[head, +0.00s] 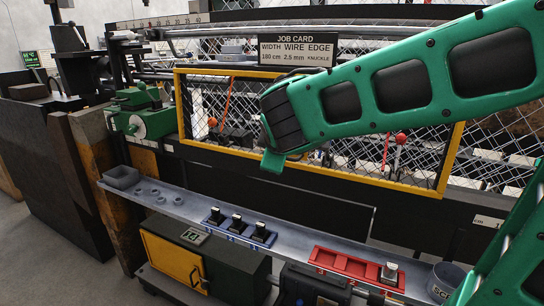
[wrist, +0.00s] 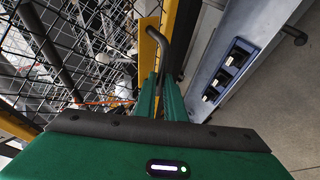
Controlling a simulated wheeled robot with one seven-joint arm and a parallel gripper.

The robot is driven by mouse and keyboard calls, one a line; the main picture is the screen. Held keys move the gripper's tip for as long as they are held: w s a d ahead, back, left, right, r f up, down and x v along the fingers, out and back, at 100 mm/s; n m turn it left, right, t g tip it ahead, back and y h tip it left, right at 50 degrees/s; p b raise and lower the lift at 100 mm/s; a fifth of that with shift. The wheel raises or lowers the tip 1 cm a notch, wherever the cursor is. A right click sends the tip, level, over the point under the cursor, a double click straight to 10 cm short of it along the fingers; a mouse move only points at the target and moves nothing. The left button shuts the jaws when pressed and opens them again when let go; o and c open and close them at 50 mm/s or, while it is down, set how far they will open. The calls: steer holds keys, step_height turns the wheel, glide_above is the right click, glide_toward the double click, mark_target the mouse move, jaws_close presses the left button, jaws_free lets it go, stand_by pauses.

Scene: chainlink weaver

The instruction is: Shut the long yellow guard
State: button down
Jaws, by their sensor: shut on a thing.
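The long yellow guard (head: 222,149) is a yellow rectangular frame across the front of the weaving machine, with wire mesh visible through it. My arm covers part of its top and middle. I cannot tell how far open it stands. In the wrist view a yellow bar (wrist: 149,48) and a dark bent handle (wrist: 181,28) lie just beyond my fingers. My gripper (wrist: 160,80) is shut on the lower end of that handle. In the head view my gripper (head: 272,160) is mostly hidden by my own arm.
A job card sign (head: 297,49) hangs above the guard. Below it runs a grey shelf (head: 175,203) with a blue tray (head: 240,232), a red tray (head: 340,264) and a grey cup (head: 446,281). A green machine unit (head: 140,115) stands left of the guard.

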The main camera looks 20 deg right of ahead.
steer(key=shift+s+a+f, duration=0.1)
steer(key=shift+s+f, duration=0.15)
steer(key=shift+f, duration=0.55)
steer(key=c, duration=1.8)
jaws_free()
steer(key=shift+w+f, duration=0.1)
steer(key=shift+c, duration=0.2)
steer(key=shift+r, duration=0.3)
steer(key=shift+r, duration=0.1)
steer(key=v, duration=1)
steer(key=shift+r, duration=0.2)
